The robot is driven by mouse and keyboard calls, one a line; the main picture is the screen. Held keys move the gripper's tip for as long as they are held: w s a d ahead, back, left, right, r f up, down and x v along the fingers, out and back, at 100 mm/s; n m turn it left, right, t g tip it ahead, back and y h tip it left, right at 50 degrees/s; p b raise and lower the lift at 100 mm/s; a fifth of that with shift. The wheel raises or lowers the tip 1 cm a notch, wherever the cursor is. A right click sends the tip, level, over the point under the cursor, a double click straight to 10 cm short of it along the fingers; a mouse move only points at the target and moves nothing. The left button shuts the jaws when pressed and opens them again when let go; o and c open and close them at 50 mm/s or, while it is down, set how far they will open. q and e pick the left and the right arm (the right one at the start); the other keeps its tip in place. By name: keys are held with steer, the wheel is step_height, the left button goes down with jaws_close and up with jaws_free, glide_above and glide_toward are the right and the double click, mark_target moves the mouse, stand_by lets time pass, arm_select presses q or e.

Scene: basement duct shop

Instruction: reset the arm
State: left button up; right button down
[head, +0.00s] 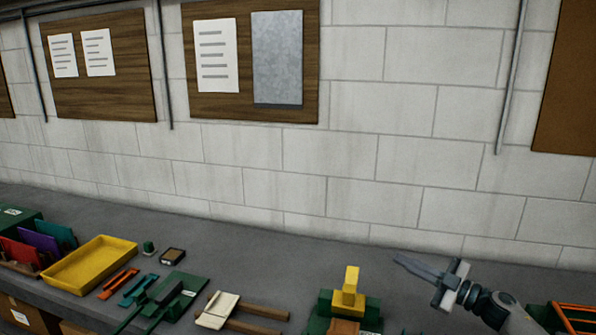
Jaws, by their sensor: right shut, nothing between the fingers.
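My right gripper (412,265) shows at the lower right of the head view. It is shut and empty, with its fingers pointing left above the grey bench (300,255). Its arm comes in from the bottom right. The fingertips are to the right of a yellow block-shaped piece (349,288) on a green base (325,307), and appear apart from it. My left gripper is not in view.
A yellow tray (92,265) and a green box with coloured dividers (38,243) stand at left. Orange and teal tools (118,283), a green fixture (165,299) and wooden strips (250,308) lie along the front. An orange rack (572,318) is at far right.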

steer(key=s+a+f+m+h, duration=0.2)
steer(key=s+f+m+h, duration=0.5)
steer(key=s+f, duration=0.35)
steer(key=s+a+f+m+h, duration=0.2)
steer(key=s+f+m+h, duration=0.45)
steer(key=s+f, duration=0.4)
steer(key=s+f+m+g, duration=0.1)
steer(key=s+f+g, duration=0.15)
steer(key=s, duration=0.75)
steer(key=s+a+f+g, duration=0.15)
steer(key=s+g, duration=0.25)
steer(key=s, duration=0.6)
steer(key=s+f+m+g, duration=0.1)
steer(key=s+f+g, duration=0.2)
steer(key=s, duration=0.8)
step_height(320, 180, down, 36)
steer(key=s+f+g+b, duration=0.1)
steer(key=b, duration=0.6)
steer(key=s+d+f+b, duration=0.1)
steer(key=s+f+b, duration=0.2)
steer(key=s+f, duration=0.6)
steer(key=s+d+f+g+b, duration=0.1)
steer(key=s+d+f+b, duration=0.1)
steer(key=s+f, duration=0.7)
step_height(320, 180, down, 4)
steer(key=shift+f+h+b, duration=0.15)
steer(key=shift+h+b, duration=0.2)
steer(key=shift+b, duration=0.15)
steer(key=shift+d+n, duration=0.1)
steer(key=shift+n, duration=0.15)
